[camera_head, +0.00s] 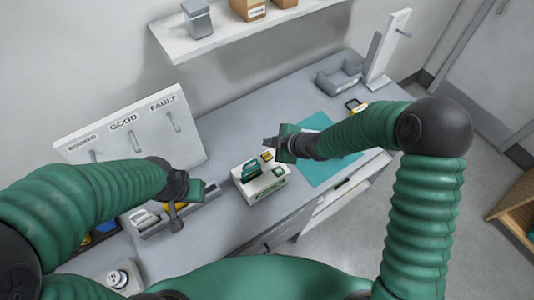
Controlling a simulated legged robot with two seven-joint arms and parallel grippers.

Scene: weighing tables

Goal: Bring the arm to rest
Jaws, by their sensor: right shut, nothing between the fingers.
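My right arm comes in from the right over the grey table (225,150). My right gripper (270,143) is shut and empty, above the back right of a cream box-shaped device (262,188). The device carries a green and dark part standing in its top, and small yellow and green pieces. My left arm comes in from the left. My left gripper (176,221) hangs over a grey tray (152,231) at the front left. Its fingers are small and dark, so I cannot tell whether they are open.
A white board (135,135) with hooks labelled GOOD and FAULT stands at the back left. A teal mat (315,172) lies right of the device. A grey bin (338,78) and an upright white stand (388,50) are at the far right. A shelf (235,32) hangs above.

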